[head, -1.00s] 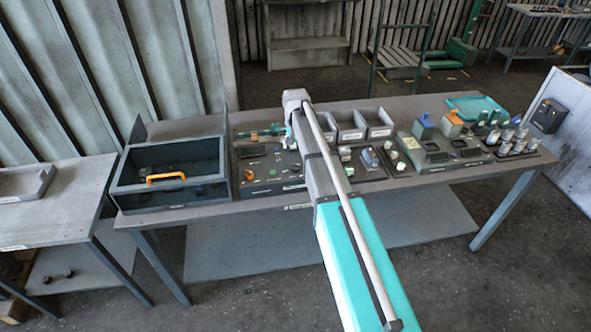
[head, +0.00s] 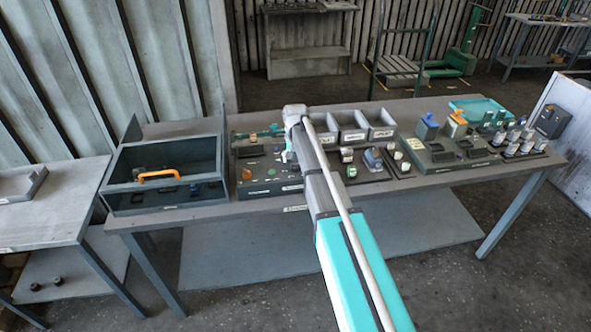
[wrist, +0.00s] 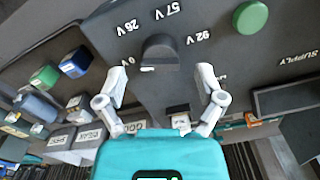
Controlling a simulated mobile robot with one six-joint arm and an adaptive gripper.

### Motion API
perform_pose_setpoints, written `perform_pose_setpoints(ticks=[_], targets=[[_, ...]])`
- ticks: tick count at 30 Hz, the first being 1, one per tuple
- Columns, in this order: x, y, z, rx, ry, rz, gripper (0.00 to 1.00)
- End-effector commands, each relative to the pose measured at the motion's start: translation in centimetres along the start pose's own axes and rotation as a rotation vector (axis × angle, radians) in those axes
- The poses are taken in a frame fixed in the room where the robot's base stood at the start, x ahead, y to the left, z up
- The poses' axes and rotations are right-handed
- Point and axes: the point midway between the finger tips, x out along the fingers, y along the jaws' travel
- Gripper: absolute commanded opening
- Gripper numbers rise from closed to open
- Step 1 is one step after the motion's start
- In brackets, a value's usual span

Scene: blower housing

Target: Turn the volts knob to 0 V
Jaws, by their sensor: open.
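The volts knob (wrist: 160,53) is a dark grey knob on a grey panel, in the upper middle of the wrist view. Printed marks stand around it: 0 at its left, then what reads as 26 V, 57 V and 92 V. I cannot tell which mark it points to. My gripper (wrist: 163,80) is open, its two pale fingers apart on either side just below the knob in the picture, with nothing between the tips. In the head view the control panel (head: 262,172) stands on the table, and my arm hides the knob.
A green round button (wrist: 251,17) sits right of the knob, and a dark SUPPLY display (wrist: 288,97) lies below it.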

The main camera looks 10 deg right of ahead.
Motion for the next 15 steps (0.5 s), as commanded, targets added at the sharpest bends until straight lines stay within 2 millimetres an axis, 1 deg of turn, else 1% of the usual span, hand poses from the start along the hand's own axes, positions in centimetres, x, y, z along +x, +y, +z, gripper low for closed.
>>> perform_pose_setpoints(ticks=[1,6,15], targets=[[0.8,0.0,0.0,0.0,0.0,0.0,0.87],[1.6,0.0,0.0,0.0,0.0,0.0,0.87],[2.1,0.0,0.0,0.0,0.0,0.0,0.87]])
